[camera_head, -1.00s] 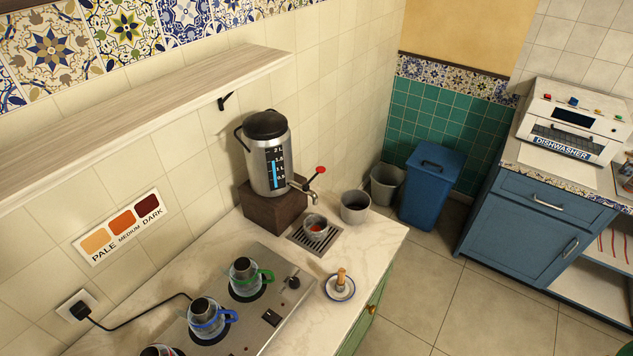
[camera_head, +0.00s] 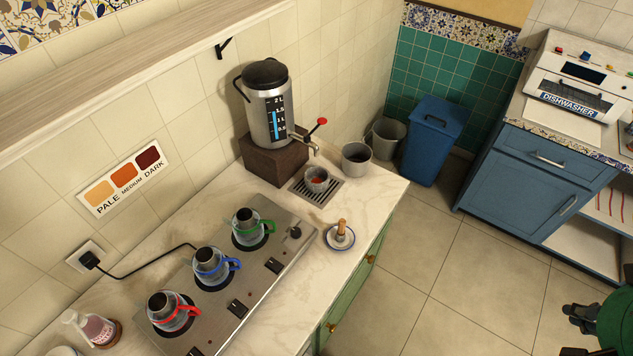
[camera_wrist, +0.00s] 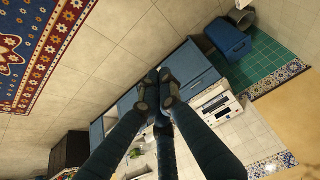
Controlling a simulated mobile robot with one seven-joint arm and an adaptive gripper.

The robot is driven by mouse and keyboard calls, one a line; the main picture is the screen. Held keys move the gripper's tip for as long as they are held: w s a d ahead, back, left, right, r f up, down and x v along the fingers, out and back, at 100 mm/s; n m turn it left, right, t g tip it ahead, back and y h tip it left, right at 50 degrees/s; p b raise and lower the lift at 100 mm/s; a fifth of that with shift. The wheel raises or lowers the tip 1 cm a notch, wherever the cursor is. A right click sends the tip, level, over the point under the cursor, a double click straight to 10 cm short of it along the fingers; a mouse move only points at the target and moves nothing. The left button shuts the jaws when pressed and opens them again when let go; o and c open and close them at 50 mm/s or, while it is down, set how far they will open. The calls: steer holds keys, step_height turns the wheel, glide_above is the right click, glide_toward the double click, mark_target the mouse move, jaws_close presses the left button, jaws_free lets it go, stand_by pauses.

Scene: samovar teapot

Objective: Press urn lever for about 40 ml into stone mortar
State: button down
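The urn (camera_head: 267,110) is a steel cylinder with a black lid and a blue level gauge, standing on a dark brown block. Its tap (camera_head: 305,143) points out to the right, with a red-knobbed lever (camera_head: 321,122) standing up from it. The stone mortar (camera_head: 317,180), a small grey cup with something red inside, stands on the drip grate (camera_head: 327,196) below the tap. No stream shows from the spout. My gripper (camera_wrist: 158,90) shows in the wrist view with its dark fingers drawn together and nothing visible between them. It is far from the urn, over the floor.
A grey pot (camera_head: 356,160) stands right of the mortar. A pestle on a saucer (camera_head: 341,238) lies nearer. The hotplate (camera_head: 225,285) carries glass pots with red, blue and green handles. A shelf (camera_head: 150,75) overhangs the wall side. Floor (camera_head: 450,290) beside the counter is open.

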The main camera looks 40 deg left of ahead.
stand_by(0.6)
steer(key=w+a+r+n+g+y+p, duration=0.1)
steer(key=w+a+r+n+y+p, duration=0.15)
steer(key=w+a, duration=0.6)
steer(key=w+a+r+n+g+y+p, duration=0.1)
steer(key=w+a+n, duration=0.3)
steer(key=w+a, duration=0.4)
steer(key=w+a+r+n+g+y+p, duration=0.15)
steer(key=w+a+n, duration=0.35)
steer(key=a, duration=0.5)
steer(key=w+a+f+n+y+p, duration=0.1)
steer(key=w+a+f+n, duration=0.1)
steer(key=a, duration=0.8)
steer(key=w+a+f+n+g+y+p, duration=0.1)
steer(key=w+a+f, duration=0.4)
steer(key=a, duration=0.6)
steer(key=w+a+f+n+g+y+p, duration=0.1)
steer(key=w+a+f+n+y+p, duration=0.1)
steer(key=a, duration=0.9)
steer(key=w+f+n, duration=0.1)
steer(key=w, duration=0.1)
steer(key=shift+w+a+f+p, duration=0.2)
steer(key=shift+w+a+p, duration=0.05)
steer(key=shift+w+p, duration=0.1)
steer(key=shift+a+f+n, duration=0.1)
steer(key=shift+n, duration=0.15)
